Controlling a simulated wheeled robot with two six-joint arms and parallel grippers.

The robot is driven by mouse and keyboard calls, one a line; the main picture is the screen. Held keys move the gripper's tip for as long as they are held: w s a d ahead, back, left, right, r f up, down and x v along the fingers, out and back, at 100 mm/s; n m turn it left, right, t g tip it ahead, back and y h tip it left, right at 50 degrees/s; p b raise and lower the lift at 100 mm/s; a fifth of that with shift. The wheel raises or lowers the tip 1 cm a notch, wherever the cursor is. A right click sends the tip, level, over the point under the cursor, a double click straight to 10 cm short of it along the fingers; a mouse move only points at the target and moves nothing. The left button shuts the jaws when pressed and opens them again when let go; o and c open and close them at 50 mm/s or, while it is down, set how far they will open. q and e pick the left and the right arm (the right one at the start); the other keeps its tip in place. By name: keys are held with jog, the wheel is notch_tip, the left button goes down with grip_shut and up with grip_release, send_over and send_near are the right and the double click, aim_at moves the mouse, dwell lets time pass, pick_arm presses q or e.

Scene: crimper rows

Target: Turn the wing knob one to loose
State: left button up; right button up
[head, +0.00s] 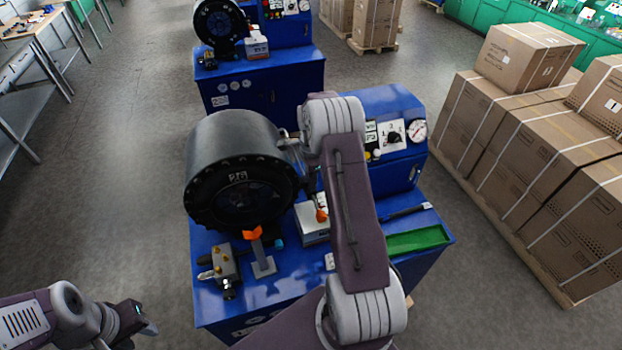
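An orange wing-shaped knob (252,233) stands on a small grey bracket (263,262) at the front of the near blue machine, below the black round crimper head (238,175). Any marking on it is too small to read. My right arm reaches over the machine. Its gripper (309,186) is mostly hidden behind the arm, near the crimper head's right side, right of and above the orange knob. Whether it is open is unclear. My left gripper (143,317) is at the lower left, off the machine and apart from everything; its finger gap is unclear.
A white box (311,226) with an orange-tipped part stands right of the knob. A brass-and-grey fitting block (222,265) is left of it. A green tray (418,241) and control panel (392,136) lie right. Cartons (555,165) stand on a pallet; the left floor is clear.

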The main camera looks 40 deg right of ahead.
grip_shut()
jog(key=shift+w+f, duration=0.25)
jog(key=shift+w, duration=0.05)
pick_arm(q)
jog(key=shift+w+f, duration=0.1)
jog(key=shift+w, duration=0.3)
pick_arm(e)
jog(key=shift+s, duration=0.1)
